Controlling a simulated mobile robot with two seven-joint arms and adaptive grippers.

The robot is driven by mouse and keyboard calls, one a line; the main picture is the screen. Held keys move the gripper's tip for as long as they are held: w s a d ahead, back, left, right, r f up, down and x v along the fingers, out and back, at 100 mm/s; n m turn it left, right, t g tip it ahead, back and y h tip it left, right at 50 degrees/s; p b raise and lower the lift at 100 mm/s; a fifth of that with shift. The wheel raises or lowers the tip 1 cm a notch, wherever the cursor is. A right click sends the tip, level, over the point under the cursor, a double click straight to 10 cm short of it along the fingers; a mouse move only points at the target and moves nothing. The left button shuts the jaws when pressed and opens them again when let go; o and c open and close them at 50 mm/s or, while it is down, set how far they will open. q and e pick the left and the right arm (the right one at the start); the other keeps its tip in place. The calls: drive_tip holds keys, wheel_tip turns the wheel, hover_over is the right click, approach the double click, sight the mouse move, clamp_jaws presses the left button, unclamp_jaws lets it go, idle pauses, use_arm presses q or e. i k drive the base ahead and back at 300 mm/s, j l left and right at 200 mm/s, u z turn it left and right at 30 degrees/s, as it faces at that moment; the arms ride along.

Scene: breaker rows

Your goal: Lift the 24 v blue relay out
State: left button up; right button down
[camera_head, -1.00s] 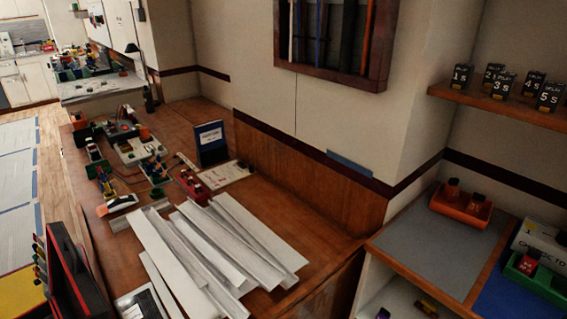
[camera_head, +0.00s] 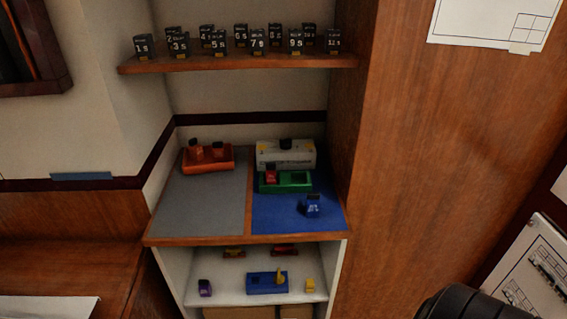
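A small blue relay (camera_head: 312,205) with a dark top stands on the blue mat (camera_head: 270,219) in the right half of the cabinet's upper surface. Its label is too small to read, so I cannot tell whether it says 24 V. Behind it a green tray (camera_head: 299,187) holds a red relay (camera_head: 271,173) at its left end. On the lower shelf a blue tray (camera_head: 256,284) has a yellow piece (camera_head: 281,275) at its right end. Neither of my grippers is in view.
An orange tray (camera_head: 207,163) with two dark-topped relays stands at the back of the grey mat (camera_head: 200,203). A white box (camera_head: 298,158) stands behind the green tray. A shelf (camera_head: 240,63) of numbered black relays hangs above. A wooden panel (camera_head: 410,160) bounds the right side.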

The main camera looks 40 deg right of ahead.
sight(313, 204)
drive_tip(key=z, duration=1.1)
